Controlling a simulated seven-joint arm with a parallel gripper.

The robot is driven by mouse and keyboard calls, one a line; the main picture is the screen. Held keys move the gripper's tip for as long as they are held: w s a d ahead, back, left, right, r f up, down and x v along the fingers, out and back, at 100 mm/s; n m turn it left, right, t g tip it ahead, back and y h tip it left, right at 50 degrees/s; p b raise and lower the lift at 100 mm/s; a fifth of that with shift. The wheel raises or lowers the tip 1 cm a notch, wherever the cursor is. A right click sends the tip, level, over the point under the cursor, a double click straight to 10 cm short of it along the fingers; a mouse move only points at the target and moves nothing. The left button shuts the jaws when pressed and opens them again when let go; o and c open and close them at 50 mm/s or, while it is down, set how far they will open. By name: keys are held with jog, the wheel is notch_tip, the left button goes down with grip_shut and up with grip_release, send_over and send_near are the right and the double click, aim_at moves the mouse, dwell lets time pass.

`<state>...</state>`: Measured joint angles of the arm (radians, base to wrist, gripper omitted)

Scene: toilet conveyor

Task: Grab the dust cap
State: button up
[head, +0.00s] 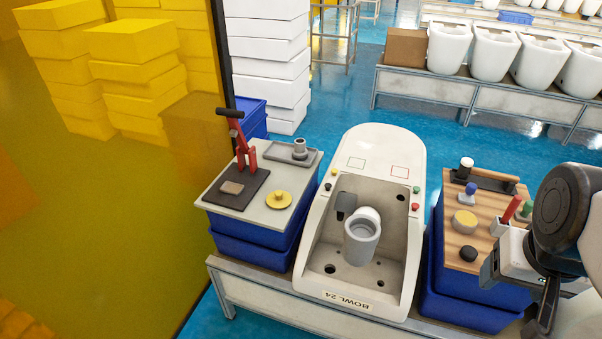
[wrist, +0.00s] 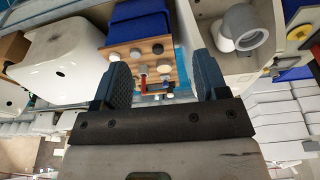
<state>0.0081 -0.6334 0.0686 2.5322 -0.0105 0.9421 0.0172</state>
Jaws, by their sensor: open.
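A yellow round cap with a small raised knob (head: 279,199), which looks like the dust cap, lies on the grey top of the left stand. My gripper (wrist: 161,78) is open and empty, its two dark fingers spread wide in the wrist view. In the head view my gripper (head: 541,310) is at the far right, beside the right stand and far from the yellow cap. The white toilet bowl (head: 412,255) labelled BOWL 24 stands between, with a grey pipe elbow (head: 361,245) inside.
The left stand also holds a red-handled press (head: 240,150) and a grey tray (head: 311,160) with a fitting. The wooden right stand (head: 450,250) holds a pale-yellow disc (head: 464,221), a black knob (head: 468,254) and handled tools. A yellow see-through panel (head: 100,220) borders the left.

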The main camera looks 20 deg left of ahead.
jog(key=shift+c, duration=0.4)
jog(key=shift+w, duration=0.1)
jog(key=w+a+f+n+t+h, duration=0.1)
jog(key=w+a+f+n+h, duration=0.15)
jog(key=w+a+n, duration=0.65)
jog(key=w+a+f+n+h, duration=0.2)
jog(key=w+a+n+h, duration=0.25)
jog(key=w, duration=0.75)
jog(key=w+a+f+n+t, duration=0.2)
jog(key=w+a+f+n, duration=0.15)
jog(key=a, duration=0.45)
jog(key=w+a+f+n+t+y, duration=0.1)
jog(key=w+a+f+n+t, duration=0.2)
jog(key=a, duration=0.6)
jog(key=w+a+f+n+t, duration=0.1)
jog(key=w+a+f+n, duration=0.1)
jog(key=a+f+n, duration=0.45)
jog(key=a+f+n+t+y, duration=0.1)
jog(key=a+f+n, duration=0.1)
jog(key=a, duration=0.4)
jog(key=s+a+f+n+t+y, duration=0.1)
jog(key=a+f+n, duration=0.1)
jog(key=a+f, duration=0.2)
jog(key=s+a+f+n+t+y, duration=0.1)
jog(key=a+f+n, duration=0.2)
jog(key=a, duration=0.4)
jog(key=shift+s+a+t, duration=0.15)
jog(key=shift+a+t, duration=0.15)
jog(key=shift+a, duration=0.05)
